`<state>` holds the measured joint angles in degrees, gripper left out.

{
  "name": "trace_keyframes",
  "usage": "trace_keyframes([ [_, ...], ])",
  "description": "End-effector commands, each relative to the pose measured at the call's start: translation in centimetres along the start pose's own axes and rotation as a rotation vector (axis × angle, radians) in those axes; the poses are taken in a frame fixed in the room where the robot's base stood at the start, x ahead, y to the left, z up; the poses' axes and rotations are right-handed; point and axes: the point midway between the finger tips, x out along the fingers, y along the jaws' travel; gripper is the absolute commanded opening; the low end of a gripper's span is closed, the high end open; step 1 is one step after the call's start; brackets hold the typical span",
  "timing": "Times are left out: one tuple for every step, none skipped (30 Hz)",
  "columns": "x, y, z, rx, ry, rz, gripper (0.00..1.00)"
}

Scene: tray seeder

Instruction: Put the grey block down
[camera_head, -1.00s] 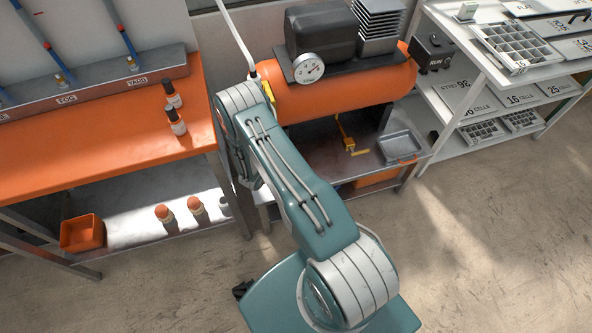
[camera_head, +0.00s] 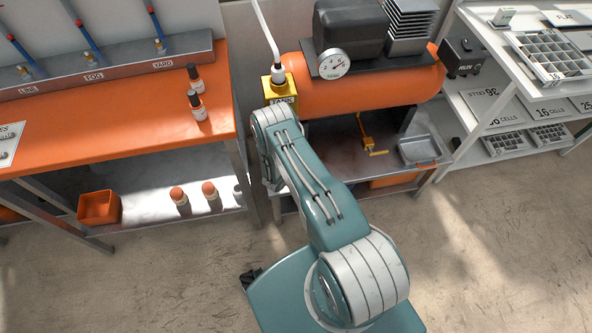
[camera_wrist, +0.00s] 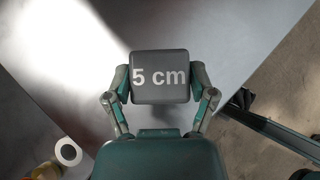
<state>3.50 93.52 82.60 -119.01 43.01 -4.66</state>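The grey block (camera_wrist: 160,90), marked "5 cm", sits between the two fingers of my gripper (camera_wrist: 160,76) in the wrist view. The fingers press against its left and right sides, so my gripper is shut on it. A grey metal surface (camera_wrist: 205,30) lies beyond the block, with its slanting edge to the right. I cannot tell whether the block touches this surface. In the head view my teal arm hides the gripper and the block.
An orange bench (camera_head: 120,130) with bottles stands left, over a lower metal shelf (camera_head: 150,225) holding an orange bin (camera_head: 98,207) and bottles. An orange tank (camera_head: 380,85) stands above a metal stand with a grey tray (camera_head: 420,150).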

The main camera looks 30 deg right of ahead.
Motion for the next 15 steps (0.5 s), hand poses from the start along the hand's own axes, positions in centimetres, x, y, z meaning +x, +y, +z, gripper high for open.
trace_keyframes([
  [-0.02,-0.04,-0.01,0.000,0.000,-0.001,0.97],
  [-0.04,-0.02,-0.02,0.000,0.000,-0.001,1.00],
  [-0.08,0.01,-0.03,-0.001,-0.001,-0.001,1.00],
  [-0.12,0.03,-0.05,-0.001,-0.002,-0.001,1.00],
  [-0.15,0.05,-0.06,-0.001,-0.003,-0.001,1.00],
  [-0.16,0.06,-0.06,-0.002,-0.003,-0.001,1.00],
  [-0.16,0.07,-0.06,-0.002,-0.003,-0.001,1.00],
  [-0.18,0.08,-0.07,-0.002,-0.003,-0.001,1.00],
  [-0.20,0.09,-0.08,-0.002,-0.004,-0.002,1.00],
  [-0.21,0.09,-0.08,-0.002,-0.004,-0.002,1.00],
  [-0.20,0.09,-0.08,-0.002,-0.004,-0.002,1.00],
  [-0.19,0.09,-0.07,-0.002,-0.004,-0.001,1.00],
  [-0.18,0.08,-0.06,-0.002,-0.003,-0.001,1.00],
  [-0.19,0.08,-0.03,-0.002,-0.003,-0.001,1.00],
  [-0.26,0.09,0.07,-0.001,-0.003,-0.001,1.00],
])
